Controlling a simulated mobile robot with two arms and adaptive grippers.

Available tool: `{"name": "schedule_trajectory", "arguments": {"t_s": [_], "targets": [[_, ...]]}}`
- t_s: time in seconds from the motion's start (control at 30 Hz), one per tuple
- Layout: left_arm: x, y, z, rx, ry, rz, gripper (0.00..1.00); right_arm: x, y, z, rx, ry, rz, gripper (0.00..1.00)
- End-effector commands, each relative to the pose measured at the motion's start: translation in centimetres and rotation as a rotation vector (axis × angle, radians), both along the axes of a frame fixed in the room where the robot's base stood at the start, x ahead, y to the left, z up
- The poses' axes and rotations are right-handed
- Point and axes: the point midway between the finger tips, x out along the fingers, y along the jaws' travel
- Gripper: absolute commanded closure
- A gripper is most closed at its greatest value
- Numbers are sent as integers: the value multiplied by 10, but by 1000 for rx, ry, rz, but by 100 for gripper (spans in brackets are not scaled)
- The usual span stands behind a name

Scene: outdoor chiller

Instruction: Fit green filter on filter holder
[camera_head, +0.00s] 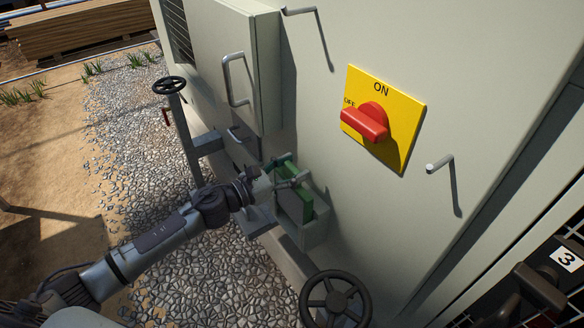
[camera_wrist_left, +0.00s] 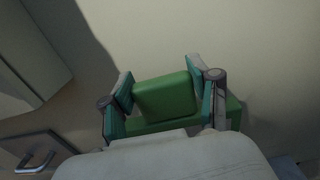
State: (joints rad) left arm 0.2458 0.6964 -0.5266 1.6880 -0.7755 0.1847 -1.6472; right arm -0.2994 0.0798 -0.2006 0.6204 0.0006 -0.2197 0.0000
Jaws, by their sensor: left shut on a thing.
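The green filter (camera_head: 293,204) is a block standing in or just over the grey filter holder (camera_head: 314,236), a small open box on the chiller's side wall. My left gripper (camera_head: 291,180) reaches in from the left and is shut on the filter's upper part. In the left wrist view, the two fingers of the gripper (camera_wrist_left: 165,90) stand on either side of the green filter's raised block (camera_wrist_left: 168,98). The filter's lower end is hidden by the holder's wall, so I cannot tell how deep it sits. My right gripper does not show.
The pale chiller cabinet (camera_head: 300,95) carries a yellow switch plate (camera_head: 402,142) with a red knob, and several handles. A black handwheel (camera_head: 336,298) stands close below the holder. Another handwheel (camera_head: 170,85) is at upper left. Gravel (camera_head: 215,285) lies beside the cabinet.

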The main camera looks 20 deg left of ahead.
Motion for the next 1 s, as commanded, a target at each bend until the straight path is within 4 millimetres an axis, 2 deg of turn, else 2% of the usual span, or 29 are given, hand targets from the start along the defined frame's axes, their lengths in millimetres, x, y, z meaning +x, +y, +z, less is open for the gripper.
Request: {"name": "schedule_trajectory", "arguments": {"t_s": [0.7,1.0], "targets": [[0,0,-24,-1,0,0,100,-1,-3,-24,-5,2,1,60],[0,0,-27,-1,0,0,100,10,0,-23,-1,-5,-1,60]]}}
